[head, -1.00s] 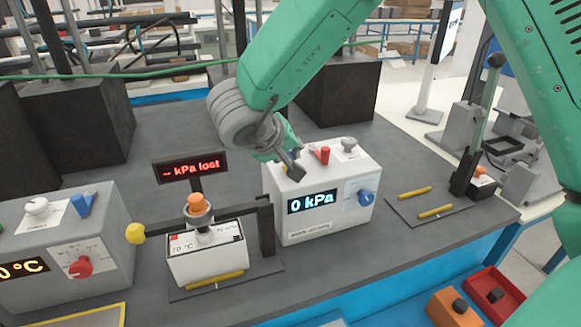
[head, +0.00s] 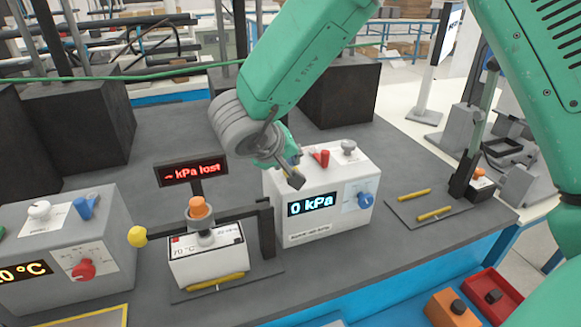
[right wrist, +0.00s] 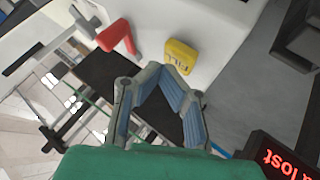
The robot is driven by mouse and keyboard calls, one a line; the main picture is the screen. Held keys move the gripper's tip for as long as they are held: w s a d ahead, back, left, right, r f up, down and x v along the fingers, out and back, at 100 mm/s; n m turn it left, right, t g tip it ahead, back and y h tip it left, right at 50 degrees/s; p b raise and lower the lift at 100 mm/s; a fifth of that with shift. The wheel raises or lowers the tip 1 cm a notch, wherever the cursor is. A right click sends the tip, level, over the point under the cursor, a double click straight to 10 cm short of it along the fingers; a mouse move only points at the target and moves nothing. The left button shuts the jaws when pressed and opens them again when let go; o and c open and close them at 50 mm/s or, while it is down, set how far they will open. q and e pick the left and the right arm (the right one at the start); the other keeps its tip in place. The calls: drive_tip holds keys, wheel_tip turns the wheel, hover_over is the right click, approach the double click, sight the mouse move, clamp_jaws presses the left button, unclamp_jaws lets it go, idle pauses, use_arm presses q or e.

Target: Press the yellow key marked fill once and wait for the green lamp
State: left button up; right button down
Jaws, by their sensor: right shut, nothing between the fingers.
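The yellow key (right wrist: 181,56), marked FILL, is on top of the white pump box (head: 338,228) whose display reads 0 kPa. In the head view, my right gripper (head: 296,181) is over the box's left end and mostly hides the key. The right wrist view shows my right gripper (right wrist: 154,72) shut and empty, its tips just short of the key, with a gap visible in the picture; I cannot tell the height. I see no lit green lamp. My left gripper is not in view.
A red lever (head: 322,158), a grey knob (head: 348,147) and a blue dial (head: 365,200) are on the same box. Left of it, a red sign (head: 190,171) reads "kPa lost" above a clamp stand with an orange knob (head: 198,207). Dark blocks stand behind.

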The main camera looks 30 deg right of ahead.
drive_tip(key=shift+f, duration=0.5)
idle(0.8)
drive_tip(key=shift+r+p, duration=0.1)
drive_tip(key=shift+p, duration=0.25)
drive_tip(key=shift+r+p, duration=0.75)
drive_tip(key=shift+p, duration=0.55)
wheel_tip(320, 180, up, 5)
drive_tip(key=p, duration=0.7)
drive_tip(key=shift+r, duration=0.1)
drive_tip(key=shift+f, duration=0.2)
